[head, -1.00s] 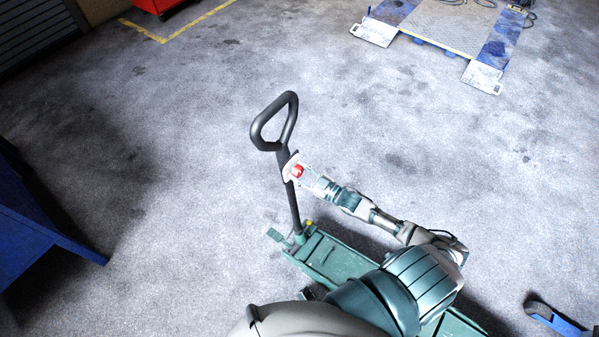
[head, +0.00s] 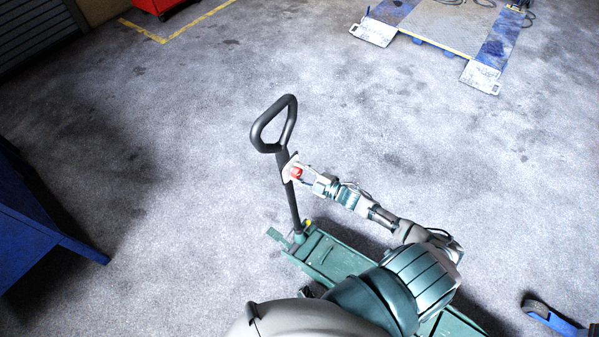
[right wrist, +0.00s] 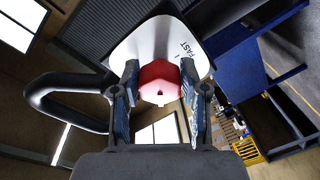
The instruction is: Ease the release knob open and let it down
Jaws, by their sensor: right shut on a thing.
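The red release knob (head: 296,173) sits on a pale plate on the handle of the trolley jack. It also shows in the right wrist view (right wrist: 159,82), between the two fingers, with the white plate (right wrist: 180,45) marked "FAST" behind it. My right gripper (head: 303,173) is shut on the knob from the right side. The black handle (head: 272,125) with its loop grip stands up from the green jack body (head: 335,258). My own arm and body hide part of the jack. My left gripper is not in view.
A blue bench or cabinet (head: 45,235) stands at the left. A blue lift platform (head: 440,25) lies at the top right, and a red cabinet (head: 155,5) at the top. A blue thing (head: 550,318) is at the lower right. The floor around the handle is clear.

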